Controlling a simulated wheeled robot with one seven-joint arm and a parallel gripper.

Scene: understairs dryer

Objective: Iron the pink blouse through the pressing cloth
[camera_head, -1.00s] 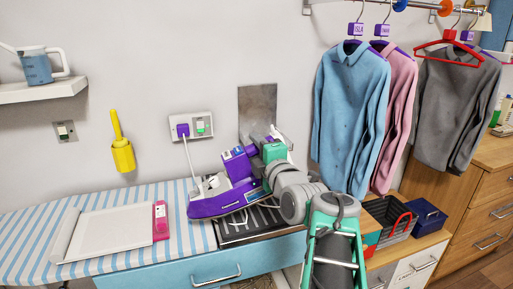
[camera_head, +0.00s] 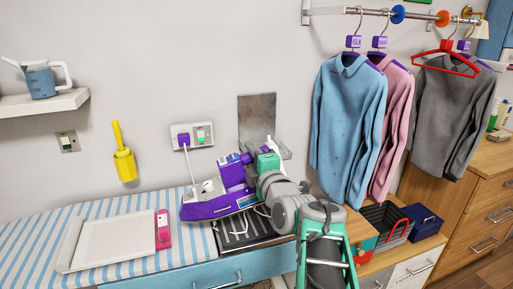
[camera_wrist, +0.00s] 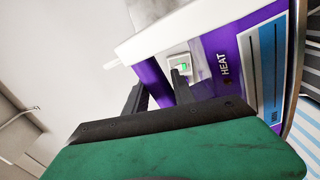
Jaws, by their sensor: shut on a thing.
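My gripper (camera_head: 258,163) is shut on the purple iron (camera_head: 218,203), above the board's right end and partly over the dark ribbed rest (camera_head: 238,236). Whether the iron touches the surface below is unclear. In the wrist view my dark fingers (camera_wrist: 160,92) are against the iron's purple body (camera_wrist: 222,62), beside its "HEAT" label. A white cloth or sheet (camera_head: 115,241), rolled at its left edge, lies on the blue-striped board (camera_head: 185,198). A pink item (camera_head: 163,229) lies at its right edge. A pink garment (camera_head: 397,125) hangs on the rail behind a blue shirt.
Blue (camera_head: 348,125) and grey (camera_head: 450,115) shirts hang at right. A metal plate (camera_head: 256,120) and socket (camera_head: 192,134) are on the wall behind the iron; its cord runs to the socket. A black basket (camera_head: 383,222) and blue box (camera_head: 424,222) stand right of my arm.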

